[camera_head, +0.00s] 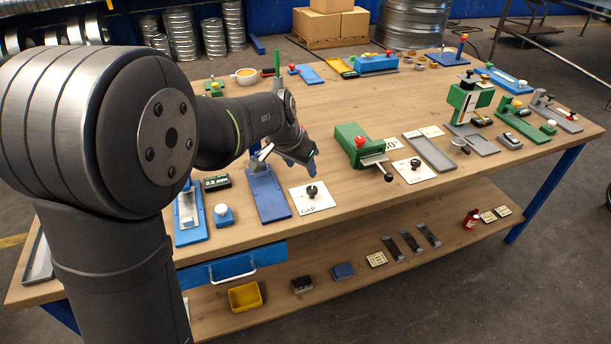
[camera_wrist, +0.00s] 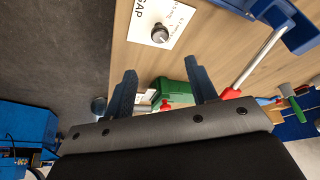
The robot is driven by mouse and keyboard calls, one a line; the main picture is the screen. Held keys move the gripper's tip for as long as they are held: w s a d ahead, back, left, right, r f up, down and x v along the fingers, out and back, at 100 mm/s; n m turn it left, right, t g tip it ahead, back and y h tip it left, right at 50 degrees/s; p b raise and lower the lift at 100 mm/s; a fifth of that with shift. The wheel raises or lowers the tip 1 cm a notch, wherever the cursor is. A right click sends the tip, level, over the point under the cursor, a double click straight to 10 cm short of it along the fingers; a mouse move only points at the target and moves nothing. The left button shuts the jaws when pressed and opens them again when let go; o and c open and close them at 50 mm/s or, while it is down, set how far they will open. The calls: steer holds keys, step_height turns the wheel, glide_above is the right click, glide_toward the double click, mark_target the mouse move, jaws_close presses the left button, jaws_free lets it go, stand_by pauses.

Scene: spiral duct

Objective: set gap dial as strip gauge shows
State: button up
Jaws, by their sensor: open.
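The gap dial (camera_head: 311,190) is a small dark knob on a white card marked GAP, near the front of the bench beside a blue plate. In the wrist view the gap dial (camera_wrist: 160,33) shows with its card, text and marks around the knob, too small to read. A dark gauge box with a pale display (camera_head: 216,182) stands to the left; it seems to read 0.8 mm. My gripper (camera_head: 303,165) hangs above the bench behind the dial. In the wrist view my gripper's (camera_wrist: 160,67) blue fingers are apart and empty, with the dial beyond their tips, untouched.
A blue plate with a lever (camera_head: 268,196) lies just left of the dial card. A green machine (camera_head: 352,146) stands to the right, by a second dial on a white card (camera_head: 414,168). A small blue block with a white knob (camera_head: 223,216) sits at the front left.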

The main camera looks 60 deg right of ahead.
mark_target(312, 189)
steer(key=v, duration=0.5)
steer(key=shift+d+f, duration=0.1)
steer(key=shift+f, duration=0.05)
steer(key=x, duration=1.7)
steer(key=shift+f, duration=0.1)
steer(key=shift+s+d+f, duration=0.1)
steer(key=shift+f, duration=0.05)
steer(key=shift+n, duration=0.5)
steer(key=shift+s+n+t, duration=0.1)
steer(key=shift+n+t, duration=0.7)
steer(key=shift+n, duration=0.8)
steer(key=shift+s+n+t+y, duration=0.15)
steer(key=shift+n+t, duration=0.4)
steer(key=shift+n, duration=0.9)
steer(key=shift+s+n+t+y, duration=0.1)
steer(key=shift+n+t+y, duration=0.3)
steer(key=shift+n, duration=1.05)
steer(key=shift+v, duration=1.85)
